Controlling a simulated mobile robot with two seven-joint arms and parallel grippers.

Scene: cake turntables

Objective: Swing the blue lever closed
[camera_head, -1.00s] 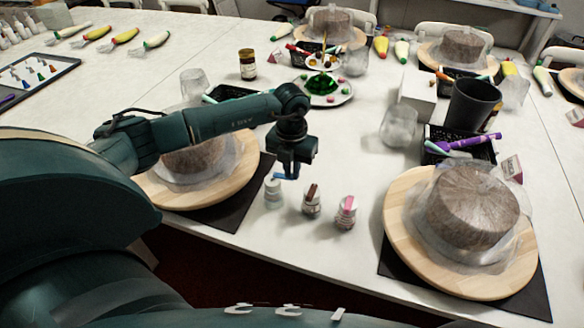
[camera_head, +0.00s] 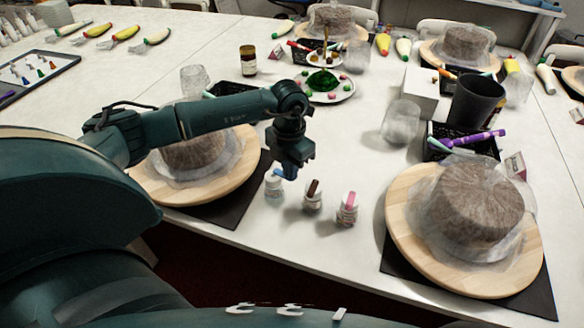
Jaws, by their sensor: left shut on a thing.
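The blue lever (camera_head: 277,176) sits on top of a small white jar (camera_head: 274,188) near the front edge of the table. My left gripper (camera_head: 290,174) points down at the jar's upper right side and is shut on the blue lever. Its fingers hide part of the lever, so its exact angle is hard to tell. My right gripper is not in view.
A jar with a brown lever (camera_head: 313,188) and a jar with a pink lever (camera_head: 348,204) stand just to the right. A wooden turntable (camera_head: 243,170) with a wrapped cake is at left, another (camera_head: 405,225) at right. The table between is mostly clear.

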